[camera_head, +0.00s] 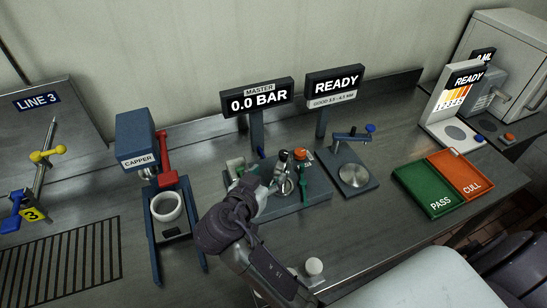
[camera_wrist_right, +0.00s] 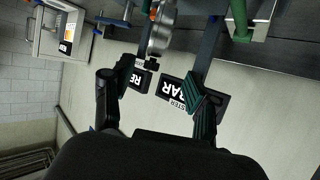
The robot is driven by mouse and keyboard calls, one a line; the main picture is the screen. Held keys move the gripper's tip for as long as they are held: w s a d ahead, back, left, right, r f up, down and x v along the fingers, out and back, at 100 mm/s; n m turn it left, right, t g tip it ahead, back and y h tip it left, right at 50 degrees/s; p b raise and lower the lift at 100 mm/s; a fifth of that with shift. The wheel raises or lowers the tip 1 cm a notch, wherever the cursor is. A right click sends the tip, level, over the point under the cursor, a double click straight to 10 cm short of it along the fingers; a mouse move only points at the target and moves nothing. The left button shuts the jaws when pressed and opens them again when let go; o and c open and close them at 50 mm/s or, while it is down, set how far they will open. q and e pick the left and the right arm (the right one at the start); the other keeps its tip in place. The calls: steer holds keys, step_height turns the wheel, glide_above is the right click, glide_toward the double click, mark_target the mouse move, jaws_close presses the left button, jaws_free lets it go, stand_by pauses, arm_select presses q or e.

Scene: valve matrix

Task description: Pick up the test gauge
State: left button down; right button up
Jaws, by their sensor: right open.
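My right gripper (camera_head: 292,185) reaches over the middle bench fixture in the head view, its two fingers apart. In the right wrist view the open fingers (camera_wrist_right: 160,82) show with dark green pads and nothing held between them. A round silvery metal body (camera_wrist_right: 162,32), which looks like the test gauge, lies just beyond the fingertips and roughly between them. In the head view it is largely hidden by the hand and fingers, and its dial face cannot be made out. My left gripper is in neither view.
The fixture's base plate (camera_head: 310,198) stands below the MASTER display (camera_head: 257,98) and READY display (camera_head: 334,84). A lever stand (camera_head: 352,175) is close on its right, then the green PASS tray (camera_head: 425,190) and orange CULL tray (camera_head: 462,178). The capper (camera_head: 137,140) stands left.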

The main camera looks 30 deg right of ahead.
mark_target(281, 162)
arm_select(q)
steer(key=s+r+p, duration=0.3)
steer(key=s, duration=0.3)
arm_select(e)
steer(key=x, duration=0.6)
steer(key=shift+s+d+r, duration=0.2)
steer(key=shift+s+d, duration=0.1)
steer(key=shift+d, duration=0.15)
steer(key=p+x, duration=0.1)
steer(key=x, duration=0.2)
steer(key=shift+w+a+p, duration=0.1)
steer(key=shift+w+p, duration=0.1)
steer(key=shift+p, duration=0.15)
steer(key=x, duration=0.1)
steer(key=p+x, duration=0.1)
steer(key=x, duration=0.1)
steer(key=shift+f, duration=0.35)
steer(key=shift+w+f, duration=0.15)
steer(key=shift+f, duration=0.1)
steer(key=shift+r, duration=0.1)
steer(key=c, duration=0.4)
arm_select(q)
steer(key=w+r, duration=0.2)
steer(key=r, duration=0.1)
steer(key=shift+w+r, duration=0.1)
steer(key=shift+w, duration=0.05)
arm_select(e)
jaws_close()
